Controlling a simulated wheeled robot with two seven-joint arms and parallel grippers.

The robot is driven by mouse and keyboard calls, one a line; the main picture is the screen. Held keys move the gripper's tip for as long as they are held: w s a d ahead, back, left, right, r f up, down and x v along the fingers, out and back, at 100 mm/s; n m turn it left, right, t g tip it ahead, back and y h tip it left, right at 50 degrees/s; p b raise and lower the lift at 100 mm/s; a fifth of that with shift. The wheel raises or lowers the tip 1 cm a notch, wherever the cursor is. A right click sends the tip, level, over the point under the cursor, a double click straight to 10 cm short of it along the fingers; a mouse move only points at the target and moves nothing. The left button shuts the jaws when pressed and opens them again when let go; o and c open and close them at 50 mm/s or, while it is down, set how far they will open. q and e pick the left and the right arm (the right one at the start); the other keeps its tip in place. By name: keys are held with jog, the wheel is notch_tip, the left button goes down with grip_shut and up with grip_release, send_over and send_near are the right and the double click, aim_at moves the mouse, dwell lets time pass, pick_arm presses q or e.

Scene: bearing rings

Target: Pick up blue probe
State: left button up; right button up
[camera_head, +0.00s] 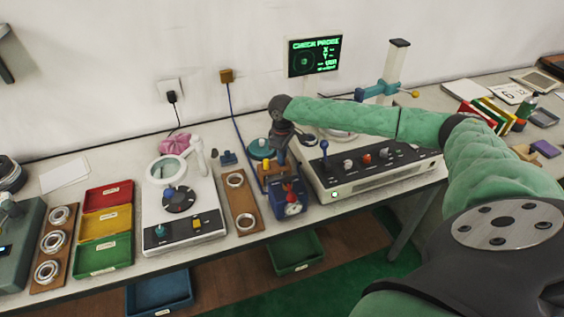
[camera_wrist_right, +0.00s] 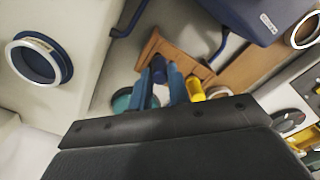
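The blue probe (camera_wrist_right: 158,68) stands in a wooden holder (camera_wrist_right: 172,55) in the right wrist view, with its dark blue top between my fingertips. My right gripper (camera_wrist_right: 161,82) is open, its two blue fingers apart on either side of the probe; I cannot tell whether they touch it. A yellow probe (camera_wrist_right: 195,89) is just right of the fingers. In the head view my right gripper (camera_head: 273,162) points down over the holder, hiding most of it and the blue probe. My left gripper is not in view.
A blue dial device (camera_head: 291,205) stands right in front of the gripper. A control box (camera_head: 375,175) is to the right, and a wooden board with rings (camera_head: 243,205) to the left. A teal round piece (camera_head: 262,149) is close behind. A cable hangs on the wall.

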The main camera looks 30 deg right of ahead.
grip_shut()
jog(key=shift+r, duration=0.1)
